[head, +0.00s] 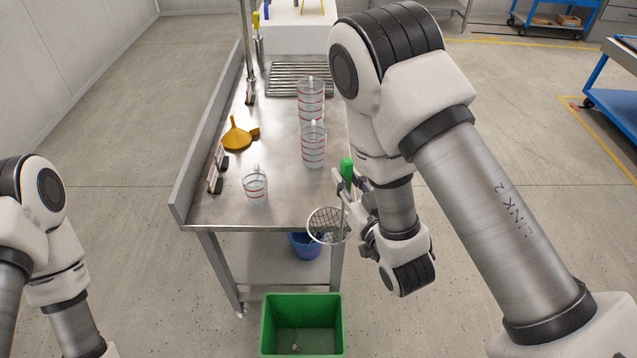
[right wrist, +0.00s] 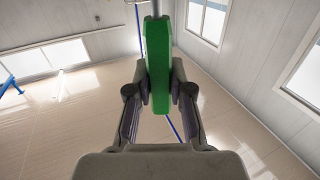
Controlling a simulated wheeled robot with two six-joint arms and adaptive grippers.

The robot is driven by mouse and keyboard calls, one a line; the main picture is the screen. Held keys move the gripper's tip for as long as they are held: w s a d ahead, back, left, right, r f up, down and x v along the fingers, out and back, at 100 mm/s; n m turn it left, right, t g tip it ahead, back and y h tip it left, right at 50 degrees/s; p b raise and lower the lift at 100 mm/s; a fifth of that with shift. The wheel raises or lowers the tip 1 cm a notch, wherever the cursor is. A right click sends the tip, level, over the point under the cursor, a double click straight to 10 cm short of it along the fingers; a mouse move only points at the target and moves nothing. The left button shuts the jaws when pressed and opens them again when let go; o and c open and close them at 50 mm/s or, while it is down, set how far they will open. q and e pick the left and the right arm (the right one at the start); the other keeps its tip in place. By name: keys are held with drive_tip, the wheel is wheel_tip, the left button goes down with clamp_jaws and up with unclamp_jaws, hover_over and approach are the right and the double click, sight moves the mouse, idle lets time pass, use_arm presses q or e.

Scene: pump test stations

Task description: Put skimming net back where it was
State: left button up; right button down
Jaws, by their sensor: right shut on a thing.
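The skimming net (head: 328,226) has a round wire mesh head and a green handle (head: 347,170). My right gripper (head: 352,184) is shut on the green handle. The net's head hangs low at the table's front right edge, above the green bin in the picture. In the right wrist view the green handle (right wrist: 158,70) stands between the two fingers. My left gripper is out of view; only part of my left arm shows at the lower left.
The steel table (head: 220,205) carries clear measuring jugs (head: 313,145), an orange funnel (head: 237,134) and a slatted rack (head: 298,78). A blue bucket (head: 303,245) sits on the lower shelf. A green bin (head: 270,325) stands on the floor in front. Open floor lies at the right.

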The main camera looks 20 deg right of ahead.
drive_tip(key=w+d+f+p, duration=0.1)
drive_tip(key=w+f+p, duration=0.1)
drive_tip(key=w, duration=0.5)
drive_tip(key=w+f+p, duration=0.3)
drive_tip(key=w, duration=0.4)
drive_tip(key=shift+w+d+f, duration=0.25)
drive_tip(key=shift+w+d, duration=0.1)
drive_tip(key=shift+d, duration=0.05)
drive_tip(key=c, duration=1.1)
unclamp_jaws()
drive_tip(key=shift+o, duration=0.2)
